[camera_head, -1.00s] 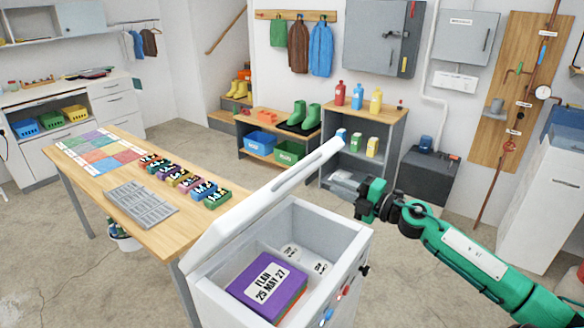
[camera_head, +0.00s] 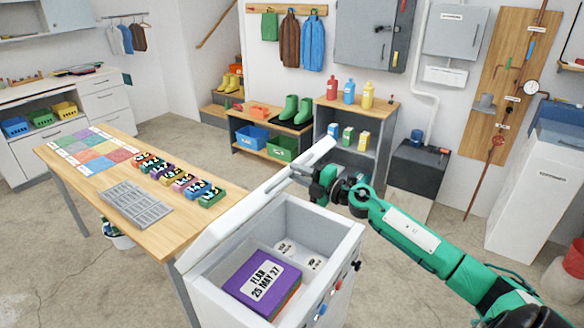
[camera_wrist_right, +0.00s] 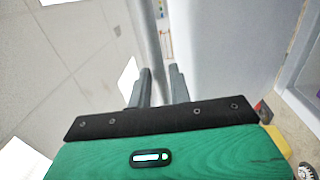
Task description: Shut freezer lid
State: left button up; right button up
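The white chest freezer (camera_head: 352,250) stands at the front centre with its lid (camera_head: 232,218) raised along the left side. Inside lie a purple labelled box (camera_head: 255,272) and white round labelled items (camera_head: 312,263). My right gripper (camera_head: 300,172) is at the far upper part of the lid, partly hiding it. In the right wrist view its two dark fingers (camera_wrist_right: 160,78) are apart, with a grey bar-like edge beyond the gap. I cannot tell whether they touch the lid. My left gripper is out of view.
A wooden table (camera_head: 95,195) with a grey tray (camera_head: 135,204), small coloured boxes and a coloured grid stands left of the freezer. A shelf (camera_head: 385,105) with bottles and a dark cabinet (camera_head: 418,172) stand behind. The floor right of the freezer is free apart from my arm.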

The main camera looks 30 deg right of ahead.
jog(key=shift+x, duration=1.15)
grip_shut()
jog(key=shift+f, duration=0.15)
